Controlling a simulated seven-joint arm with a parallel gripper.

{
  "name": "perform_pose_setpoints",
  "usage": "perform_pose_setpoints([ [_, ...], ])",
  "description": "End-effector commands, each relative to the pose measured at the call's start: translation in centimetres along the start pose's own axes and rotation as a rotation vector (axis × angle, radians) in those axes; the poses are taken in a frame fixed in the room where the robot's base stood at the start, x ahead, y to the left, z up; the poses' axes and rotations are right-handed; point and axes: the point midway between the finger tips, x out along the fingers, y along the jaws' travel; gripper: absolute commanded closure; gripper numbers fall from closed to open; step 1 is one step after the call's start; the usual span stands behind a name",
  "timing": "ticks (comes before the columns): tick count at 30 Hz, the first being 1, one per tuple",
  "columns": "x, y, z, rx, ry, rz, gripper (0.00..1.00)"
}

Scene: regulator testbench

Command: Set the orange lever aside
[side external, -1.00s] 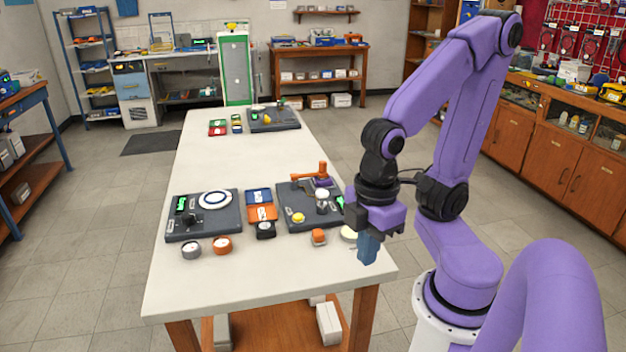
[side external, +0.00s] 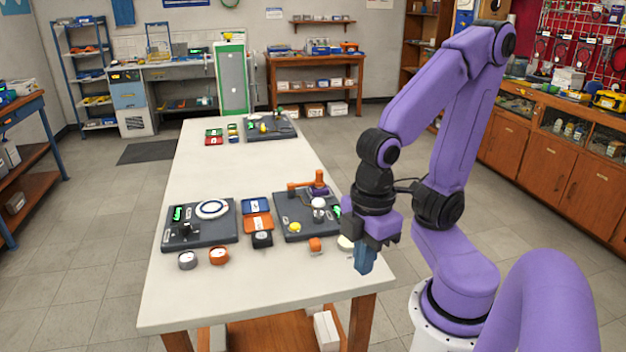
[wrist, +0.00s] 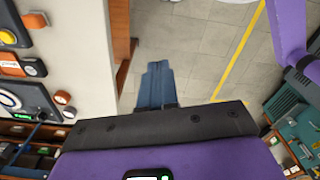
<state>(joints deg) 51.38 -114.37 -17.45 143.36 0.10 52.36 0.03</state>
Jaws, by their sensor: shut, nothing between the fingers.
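The orange lever (side external: 305,185) is at the back of the right-hand dark test board (side external: 290,226), by a purple block (side external: 318,190). In the side view it looks attached there, but I cannot tell how it is joined. My gripper (side external: 364,270) has blue fingers pointing down and is shut and empty. It hangs near the table's front right corner, to the right of and nearer the camera than the lever. In the wrist view the shut fingers (wrist: 156,68) are over floor past the table edge, and I cannot make out the lever.
The right board also carries a yellow knob (side external: 295,227) and a white-topped post (side external: 318,203). A second board (side external: 200,236) is at left. The mid-table (side external: 220,165) is clear.

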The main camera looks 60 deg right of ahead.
Motion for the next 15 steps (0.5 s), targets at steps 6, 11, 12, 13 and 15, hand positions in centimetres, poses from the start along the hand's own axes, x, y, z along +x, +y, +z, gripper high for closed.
perform_pose_setpoints([
  [6, -0.2, 0.5, -0.5, 0.015, 0.0, 0.001, 0.51],
  [11, -1.4, 3.2, -3.0, 0.088, -0.002, 0.004, 0.48],
  [12, -1.8, 4.3, -3.8, 0.113, -0.002, 0.006, 0.48],
  [13, -2.1, 5.3, -4.4, 0.134, -0.004, 0.007, 0.48],
  [15, -2.8, 7.7, -5.6, 0.18, -0.006, 0.009, 0.48],
])
